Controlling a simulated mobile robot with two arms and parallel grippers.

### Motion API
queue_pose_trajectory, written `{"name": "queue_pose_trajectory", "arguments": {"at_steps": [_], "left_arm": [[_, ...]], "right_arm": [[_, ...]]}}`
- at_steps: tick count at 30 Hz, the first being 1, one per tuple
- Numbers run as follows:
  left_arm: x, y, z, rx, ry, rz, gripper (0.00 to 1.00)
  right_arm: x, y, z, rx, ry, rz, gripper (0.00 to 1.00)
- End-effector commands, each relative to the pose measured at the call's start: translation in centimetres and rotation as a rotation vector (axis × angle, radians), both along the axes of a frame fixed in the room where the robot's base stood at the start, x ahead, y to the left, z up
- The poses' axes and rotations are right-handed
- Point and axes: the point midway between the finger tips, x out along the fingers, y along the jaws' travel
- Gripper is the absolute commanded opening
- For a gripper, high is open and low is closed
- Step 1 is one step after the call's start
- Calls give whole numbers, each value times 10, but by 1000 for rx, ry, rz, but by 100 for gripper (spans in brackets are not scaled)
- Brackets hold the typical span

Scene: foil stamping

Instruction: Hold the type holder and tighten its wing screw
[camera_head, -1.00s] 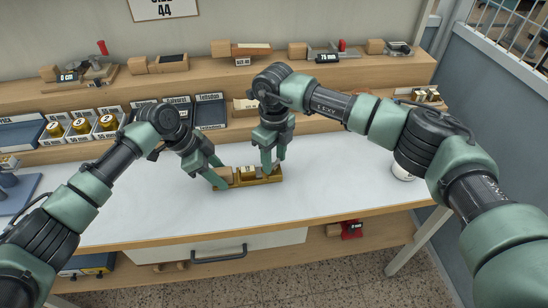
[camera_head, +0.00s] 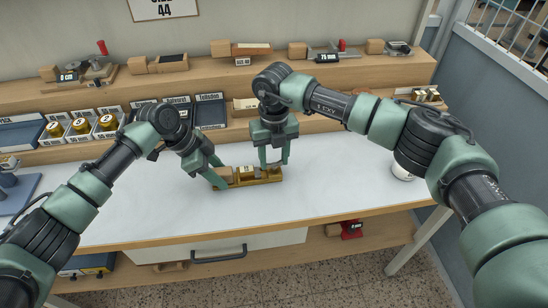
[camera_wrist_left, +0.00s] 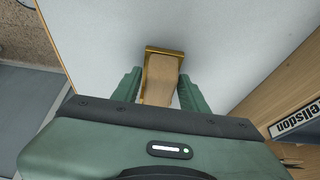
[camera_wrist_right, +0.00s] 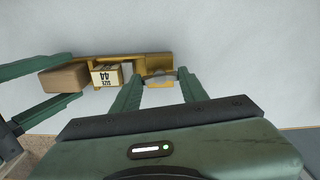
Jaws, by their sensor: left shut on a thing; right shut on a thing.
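The brass type holder (camera_head: 262,182) lies on the white table top, with a wooden handle (camera_wrist_left: 160,77) at its left end. My left gripper (camera_head: 218,177) is shut on the handle, with a finger on each side in the left wrist view. My right gripper (camera_head: 274,164) points down at the holder's right end. Finger contact with the screw is hard to make out.
A drawer handle (camera_head: 219,255) is below the table's front edge. The table top is clear right of the holder; a white round object (camera_head: 402,174) stands farther right.

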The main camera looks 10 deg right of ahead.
Motion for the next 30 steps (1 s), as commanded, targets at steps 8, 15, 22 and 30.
{"name": "queue_pose_trajectory", "arguments": {"at_steps": [8,15,22,30], "left_arm": [[0,0,-1,1,1,0,3],[0,0,-1,1,1,0,3],[0,0,-1,1,1,0,3],[-1,0,-1,1,2,0,3]], "right_arm": [[1,0,1,2,-2,-80,3],[1,0,1,2,-2,-92,3],[1,0,1,2,-2,-91,46],[0,0,1,1,-1,-90,65]]}}
